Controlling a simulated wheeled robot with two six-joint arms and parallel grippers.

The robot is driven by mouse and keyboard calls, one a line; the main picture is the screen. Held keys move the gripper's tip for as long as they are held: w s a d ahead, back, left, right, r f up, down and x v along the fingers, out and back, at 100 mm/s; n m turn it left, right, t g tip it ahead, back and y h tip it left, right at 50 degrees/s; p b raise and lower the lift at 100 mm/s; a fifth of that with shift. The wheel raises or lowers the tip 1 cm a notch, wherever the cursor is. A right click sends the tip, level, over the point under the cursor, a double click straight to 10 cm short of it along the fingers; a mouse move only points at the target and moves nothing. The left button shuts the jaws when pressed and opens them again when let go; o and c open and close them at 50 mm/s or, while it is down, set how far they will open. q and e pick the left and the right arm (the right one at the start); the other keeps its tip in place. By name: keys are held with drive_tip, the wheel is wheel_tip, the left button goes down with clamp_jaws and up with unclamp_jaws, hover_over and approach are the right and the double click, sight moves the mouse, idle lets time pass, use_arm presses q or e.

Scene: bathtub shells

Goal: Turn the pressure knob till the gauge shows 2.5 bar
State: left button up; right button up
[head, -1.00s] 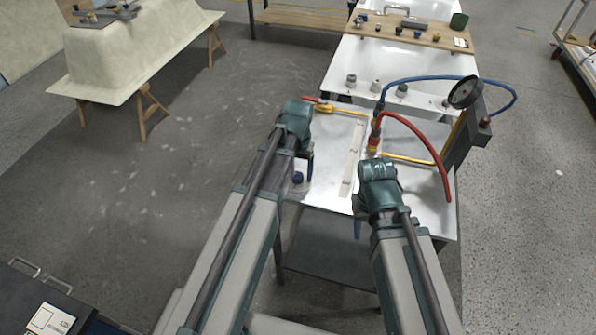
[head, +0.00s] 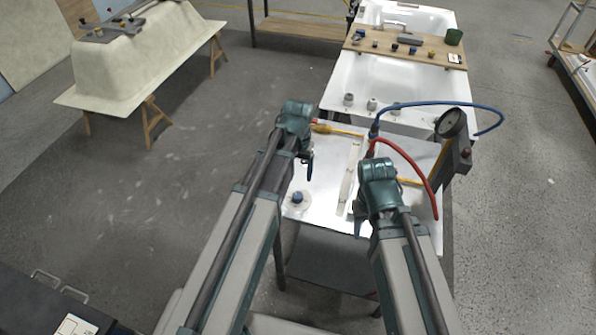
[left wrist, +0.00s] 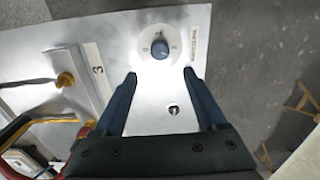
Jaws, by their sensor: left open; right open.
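The pressure knob (left wrist: 160,49) is a small blue-grey knob on a pale round dial on the metal bench top, beyond and between my left fingertips in the left wrist view. In the head view the knob (head: 297,197) sits at the bench's near left corner. My left gripper (left wrist: 159,76) is open and empty, apart from the knob. In the head view it hangs above the bench (head: 308,168). The round gauge (head: 451,123) stands on a dark post at the bench's right; its reading is too small to tell. My right gripper (head: 359,226) is at the bench's near edge, partly hidden by its arm.
A red hose (head: 413,166) and a blue hose (head: 430,103) loop over the bench's right side. A white bathtub (head: 395,83) with a wooden board (head: 403,47) across it stands behind. A small metal stub (left wrist: 174,109) rises near the knob.

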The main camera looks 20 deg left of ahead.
use_arm(q)
wheel_tip(320, 180, up, 3)
drive_tip(key=shift+r+p, duration=0.2)
drive_tip(key=shift+p, duration=0.9)
use_arm(e)
wheel_tip(320, 180, up, 3)
drive_tip(key=shift+r, duration=0.2)
use_arm(q)
drive_tip(key=s+d+f+m+b, duration=0.1)
drive_tip(key=s+d+f+b, duration=0.1)
drive_tip(key=s+d, duration=0.3)
drive_tip(key=s+d+f+m+y+b, duration=0.1)
drive_tip(key=s+d+m, duration=0.1)
drive_tip(key=s+d, duration=0.3)
drive_tip(key=s, duration=0.4)
drive_tip(key=shift+s+d+f+m+b, duration=0.2)
drive_tip(key=shift+s+f+m+b, duration=0.1)
drive_tip(key=shift+s+f+b, duration=0.1)
use_arm(e)
wheel_tip(320, 180, down, 4)
drive_tip(key=shift+r, duration=0.1)
idle(1.2)
